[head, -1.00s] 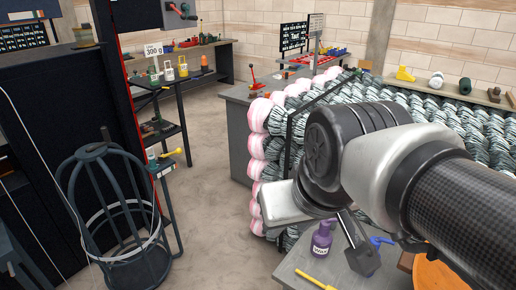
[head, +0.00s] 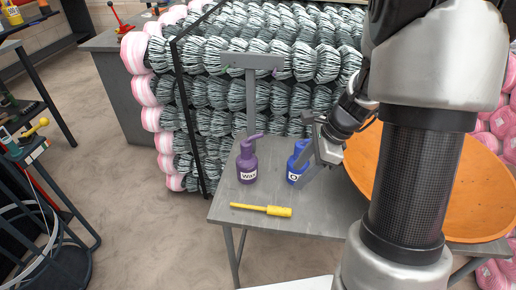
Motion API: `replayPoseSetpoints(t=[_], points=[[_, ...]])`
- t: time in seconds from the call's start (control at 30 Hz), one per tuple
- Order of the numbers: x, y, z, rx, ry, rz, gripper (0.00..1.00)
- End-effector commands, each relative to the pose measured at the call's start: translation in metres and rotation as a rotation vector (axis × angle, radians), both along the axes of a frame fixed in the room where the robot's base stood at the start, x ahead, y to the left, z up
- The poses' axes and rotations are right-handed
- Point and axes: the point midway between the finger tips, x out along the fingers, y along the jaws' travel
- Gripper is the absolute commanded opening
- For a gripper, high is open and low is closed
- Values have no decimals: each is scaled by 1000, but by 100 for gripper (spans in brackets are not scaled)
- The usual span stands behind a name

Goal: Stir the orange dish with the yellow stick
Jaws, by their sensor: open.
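The yellow stick (head: 262,210) lies flat near the front left of the grey table, its thicker end to the right. The orange dish (head: 470,195) is a large shallow bowl on the right side of the table, partly hidden behind my arm. My gripper (head: 309,160) is open, above the table at the blue bottle, between the stick and the dish. Its fingers overlap the blue bottle in the picture; I cannot tell whether they touch it.
A purple bottle (head: 247,162) labelled Wax stands left of the blue bottle (head: 295,165) on the grey table (head: 330,211). A dark T-shaped stand (head: 251,90) rises behind them. Stacked grey-green bundles (head: 215,95) fill the back.

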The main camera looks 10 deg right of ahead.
Motion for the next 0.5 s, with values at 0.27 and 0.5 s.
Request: replayPoseSetpoints(t=[0.27, 0.5], points=[[7, -1, -51, 24, 56, -111, 44], [13, 19, -101, 24, 56, -106, 44]])
